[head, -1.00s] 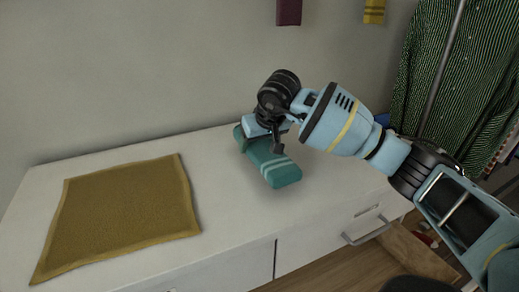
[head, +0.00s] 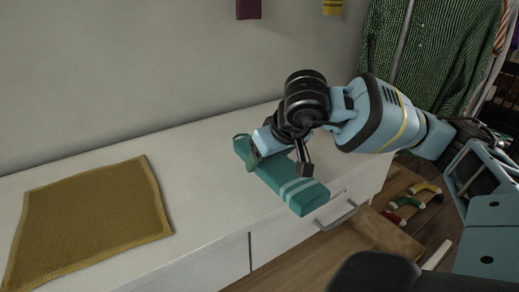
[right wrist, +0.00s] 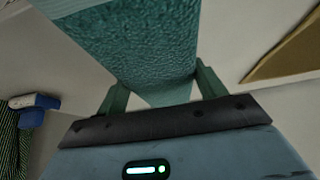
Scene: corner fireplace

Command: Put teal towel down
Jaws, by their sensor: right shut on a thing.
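The teal towel (head: 305,193), a folded bar with pale stripes near one end, is over the right part of the white dresser top (head: 205,215) in the head view. Its striped end reaches the dresser's front edge. My right gripper (head: 277,166) is shut on it, with a finger on each side. In the right wrist view the towel (right wrist: 140,45) runs between the two green fingers (right wrist: 160,92). I cannot tell whether the towel touches the dresser top. My left gripper is not in view.
A mustard mat (head: 88,220) lies flat on the dresser's left part. Drawer handles (head: 337,215) stick out in front. A wooden tray or drawer (head: 392,240) and several coloured items (head: 408,202) are low at the right. Striped clothes (head: 440,50) hang behind. Dresser top between mat and towel is clear.

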